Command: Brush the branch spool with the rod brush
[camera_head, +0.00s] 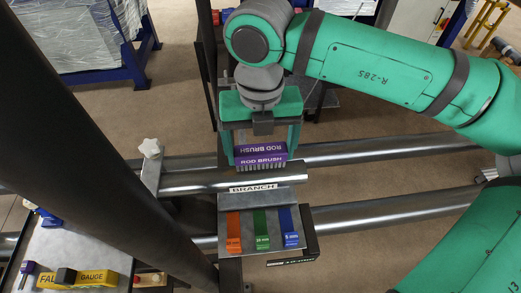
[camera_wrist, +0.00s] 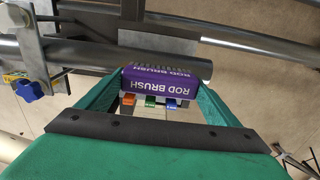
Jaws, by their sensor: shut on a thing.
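The rod brush (camera_head: 260,155) is a purple block with white lettering and bristles along its lower side. My gripper (camera_head: 262,148) is shut on it, one finger at each end. In the head view the brush is just behind and above the branch spool (camera_head: 215,181), a short grey pipe labelled BRANCH. In the wrist view the brush (camera_wrist: 160,82) is between my fingers (camera_wrist: 158,90), and its bristles are close to the branch spool (camera_wrist: 172,62). I cannot tell whether the bristles touch the pipe.
A grey plate with orange (camera_head: 233,232), green (camera_head: 261,230) and blue (camera_head: 288,228) tags is in front of the spool. A dark post (camera_head: 100,150) crosses the left side. A tray (camera_head: 70,250) with a yellow gauge (camera_head: 97,277) is at lower left. Long pipes (camera_head: 390,147) run rightward.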

